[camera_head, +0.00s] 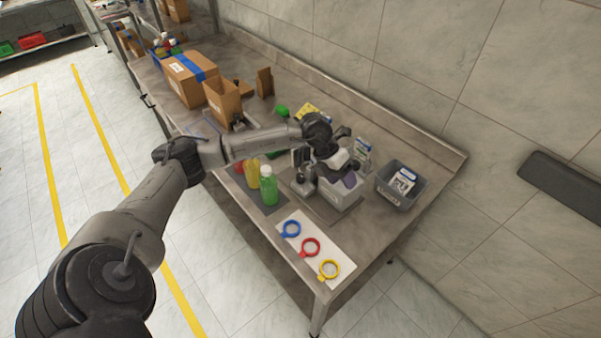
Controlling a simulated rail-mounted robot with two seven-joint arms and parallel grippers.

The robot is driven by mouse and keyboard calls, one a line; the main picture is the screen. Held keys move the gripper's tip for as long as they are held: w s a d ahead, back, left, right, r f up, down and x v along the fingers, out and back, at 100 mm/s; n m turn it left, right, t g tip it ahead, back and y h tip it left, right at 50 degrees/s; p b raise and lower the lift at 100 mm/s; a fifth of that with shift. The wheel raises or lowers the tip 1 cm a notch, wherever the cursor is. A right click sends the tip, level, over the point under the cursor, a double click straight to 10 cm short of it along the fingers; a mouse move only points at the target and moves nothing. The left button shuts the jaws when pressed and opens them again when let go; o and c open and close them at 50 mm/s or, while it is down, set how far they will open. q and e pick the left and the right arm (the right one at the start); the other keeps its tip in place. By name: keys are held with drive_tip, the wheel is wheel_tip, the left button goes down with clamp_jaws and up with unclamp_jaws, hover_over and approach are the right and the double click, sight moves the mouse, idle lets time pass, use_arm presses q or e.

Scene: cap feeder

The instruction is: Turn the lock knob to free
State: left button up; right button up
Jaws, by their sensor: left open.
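My left arm reaches across the metal workbench (355,250) from the left. Its gripper (344,168) is open, above and close to the grey box-shaped unit (338,196) of the cap feeder. A dark upright part (303,176) of the feeder stands beside that unit, on the left. A small purple piece (350,181) shows at the top of the unit, close to the gripper. I cannot make out the lock knob: it is too small or hidden by my wrist and gripper. I cannot tell whether the gripper touches anything. My right gripper is not in view.
A green bottle (269,190) and a yellow bottle (252,174) stand left of the feeder. A grey bin (385,189) stands right. Cardboard boxes (191,80) crowd the far end.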

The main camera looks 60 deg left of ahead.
sight(301, 176)
use_arm(q)
drive_tip(key=s+a+r+n+g+y, duration=0.1)
drive_tip(key=s+a+g+y, duration=0.15)
drive_tip(key=a, duration=0.45)
drive_tip(key=s+a+r+n+g+y, duration=0.1)
drive_tip(key=s+a+r+y, duration=0.15)
drive_tip(key=a, duration=0.45)
drive_tip(key=f, duration=1.3)
drive_tip(key=shift+w, duration=0.3)
drive_tip(key=shift+f, duration=0.5)
drive_tip(key=shift+c, duration=0.4)
drive_tip(key=c, duration=0.8)
drive_tip(key=shift+c, duration=0.2)
